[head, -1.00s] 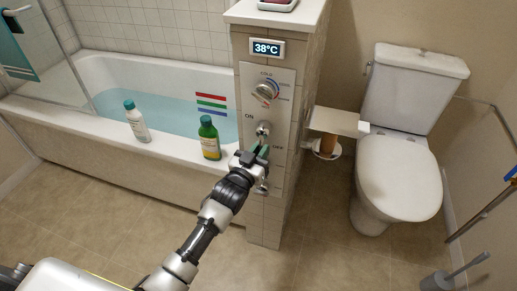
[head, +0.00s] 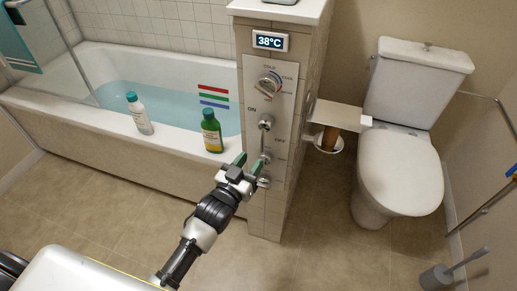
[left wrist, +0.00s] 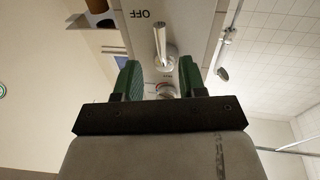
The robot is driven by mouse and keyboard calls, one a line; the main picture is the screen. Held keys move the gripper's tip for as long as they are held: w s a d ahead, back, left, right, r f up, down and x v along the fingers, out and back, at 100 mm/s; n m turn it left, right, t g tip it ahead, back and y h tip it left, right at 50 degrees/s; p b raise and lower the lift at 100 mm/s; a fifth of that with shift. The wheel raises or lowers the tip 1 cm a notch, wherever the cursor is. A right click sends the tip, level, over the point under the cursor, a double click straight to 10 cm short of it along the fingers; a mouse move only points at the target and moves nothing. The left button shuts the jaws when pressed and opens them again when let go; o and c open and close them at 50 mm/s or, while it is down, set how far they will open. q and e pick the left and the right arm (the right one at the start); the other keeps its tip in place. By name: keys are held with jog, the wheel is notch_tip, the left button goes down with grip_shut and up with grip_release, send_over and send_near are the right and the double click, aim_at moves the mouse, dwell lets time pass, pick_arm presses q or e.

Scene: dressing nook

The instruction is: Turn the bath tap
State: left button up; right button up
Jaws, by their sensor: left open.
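The bath tap panel (head: 284,150) is on the tiled pillar at the end of the bath. Its chrome lever (head: 266,122) sits between the ON and OFF marks and appears to hang down. My left gripper (head: 250,163), with green finger pads, is open and empty just below and in front of the lever. In the left wrist view the lever (left wrist: 160,42) shows beyond the gap between the fingertips (left wrist: 161,75), apparently clear of them. A temperature dial (head: 268,84) is above the lever, under a display reading 38°C. The lower fittings are partly hidden by the gripper. My right gripper is not seen.
The bath (head: 60,120) holds water. A white bottle (head: 140,116) and a green bottle (head: 211,133) stand on its rim, left of my gripper. A toilet (head: 400,165) and a paper holder (head: 336,116) are right of the pillar. Floor in front is clear.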

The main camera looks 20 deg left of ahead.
pick_arm(q)
jog(key=shift+v, duration=1.7)
jog(key=shift+f, duration=0.1)
jog(key=s+a+f+g+y+p, duration=0.1)
jog(key=s+f+g+p, duration=0.35)
jog(key=f, duration=0.85)
jog(key=s+a+f+g+y+p, duration=0.15)
jog(key=s+f+g, duration=0.45)
jog(key=f, duration=0.6)
jog(key=s+a+f+g+y+p, duration=0.1)
jog(key=s+f, duration=0.5)
jog(key=s, duration=0.9)
jog(key=s+a+f+g+p, duration=0.2)
jog(key=s+f+g, duration=0.4)
jog(key=s, duration=0.9)
jog(key=shift+s+a+y, duration=0.2)
jog(key=shift+a+y, duration=0.15)
jog(key=shift+a, duration=0.05)
